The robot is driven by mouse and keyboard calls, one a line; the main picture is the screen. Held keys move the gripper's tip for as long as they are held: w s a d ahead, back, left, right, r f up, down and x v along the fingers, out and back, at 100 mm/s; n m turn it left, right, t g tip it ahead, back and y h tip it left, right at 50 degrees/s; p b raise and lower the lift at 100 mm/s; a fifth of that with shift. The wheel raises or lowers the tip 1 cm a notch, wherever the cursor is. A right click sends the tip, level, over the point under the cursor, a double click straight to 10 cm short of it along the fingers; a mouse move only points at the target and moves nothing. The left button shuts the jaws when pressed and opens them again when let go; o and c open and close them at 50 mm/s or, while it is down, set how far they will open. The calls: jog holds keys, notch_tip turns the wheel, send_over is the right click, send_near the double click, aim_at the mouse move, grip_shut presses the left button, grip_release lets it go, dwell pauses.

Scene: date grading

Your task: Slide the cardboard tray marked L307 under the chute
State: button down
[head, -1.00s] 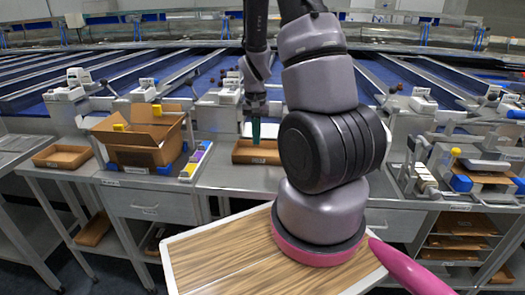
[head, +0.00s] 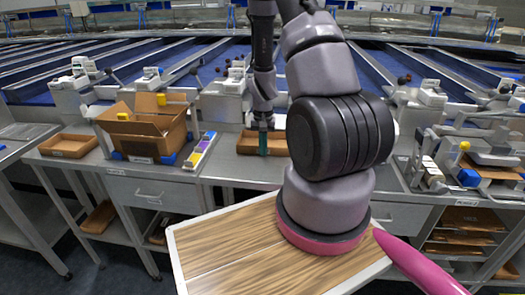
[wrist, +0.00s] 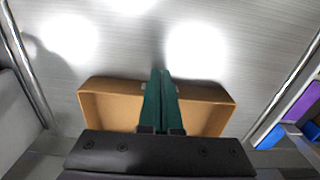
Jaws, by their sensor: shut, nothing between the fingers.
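A low open brown cardboard tray (head: 246,144) stands on the steel bench in the middle of the head view, its right part hidden behind my arm. It also shows in the wrist view (wrist: 108,108), partly covered by my gripper. No marking on it is readable. My gripper (head: 263,153) points down at the tray, its green fingers shut and empty. In the wrist view the closed fingertips (wrist: 161,73) overlap the tray and reach just past its upper edge. I cannot tell whether they touch it. I cannot pick out the chute for certain.
A second cardboard tray (head: 68,146) lies at the far left of the bench. An open-flapped cardboard box (head: 145,135) and a strip of coloured blocks (head: 200,151) stand left of the middle tray. Grey machines line the back. Bare steel lies in front of the tray.

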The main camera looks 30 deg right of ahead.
jog(key=shift+w+d, duration=0.1)
jog(key=shift+w, duration=0.1)
jog(key=w+d, duration=0.2)
jog(key=w, duration=0.1)
jog(key=shift+w, duration=0.15)
dwell(0.5)
